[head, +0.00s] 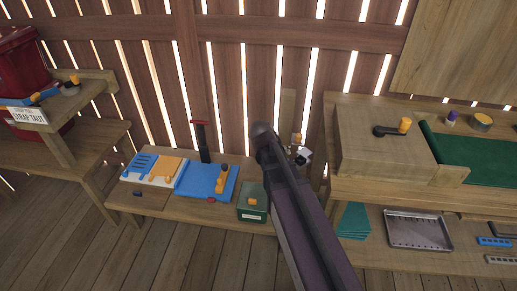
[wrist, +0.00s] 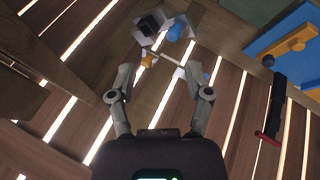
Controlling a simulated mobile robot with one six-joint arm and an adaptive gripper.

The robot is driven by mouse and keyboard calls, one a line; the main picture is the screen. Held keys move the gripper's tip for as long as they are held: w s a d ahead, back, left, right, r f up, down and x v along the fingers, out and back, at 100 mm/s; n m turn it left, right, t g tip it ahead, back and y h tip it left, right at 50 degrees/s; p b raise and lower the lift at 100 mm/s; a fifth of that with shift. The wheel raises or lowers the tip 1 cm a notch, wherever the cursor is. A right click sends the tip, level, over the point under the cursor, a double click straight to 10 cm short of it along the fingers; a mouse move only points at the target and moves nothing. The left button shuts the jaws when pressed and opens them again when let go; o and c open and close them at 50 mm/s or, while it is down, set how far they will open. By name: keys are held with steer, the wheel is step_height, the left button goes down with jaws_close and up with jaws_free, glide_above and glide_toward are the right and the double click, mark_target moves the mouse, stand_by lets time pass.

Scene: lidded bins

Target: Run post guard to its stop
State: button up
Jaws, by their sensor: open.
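A wooden post (head: 288,106) stands against the slatted wall behind my arm, with an orange knob (head: 297,138) and a pale fitting (head: 304,155) low on it. In the wrist view an orange knob (wrist: 148,59) and a pale fitting with black and blue parts (wrist: 178,28) show beyond my fingertips. Which part is the post guard I cannot tell for sure. My gripper (wrist: 158,72) is open, its two fingers apart with nothing held between them. The orange knob appears just past the left fingertip; contact is not visible. In the head view my arm hides the gripper and part of the fitting.
A low bench holds a blue board (head: 207,181), a green box (head: 252,203) and a black upright with a red top (head: 201,138). At right a wooden box (head: 382,145) sits on a taller bench, above a shelf with a metal tray (head: 418,230).

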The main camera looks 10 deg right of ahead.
steer(key=w+a+f+n+t+h+b, duration=0.2)
steer(key=w+a+f+t+b, duration=0.2)
steer(key=w+f+b, duration=0.4)
steer(key=w+a+f+n+t+h+b, duration=0.2)
steer(key=w+a+f+t+b, duration=0.3)
steer(key=w+b, duration=0.8)
step_height(320, 180, down, 4)
steer(key=a+b, duration=0.1)
steer(key=b, duration=0.5)
steer(key=shift+a+r, duration=0.15)
steer(key=shift+a, duration=0.05)
steer(key=shift+w+d, duration=0.1)
steer(key=shift+w, duration=0.05)
steer(key=b+x, duration=0.3)
steer(key=x, duration=1)
steer(key=shift+w+d, duration=0.15)
steer(key=shift+w, duration=0.05)
jaws_close()
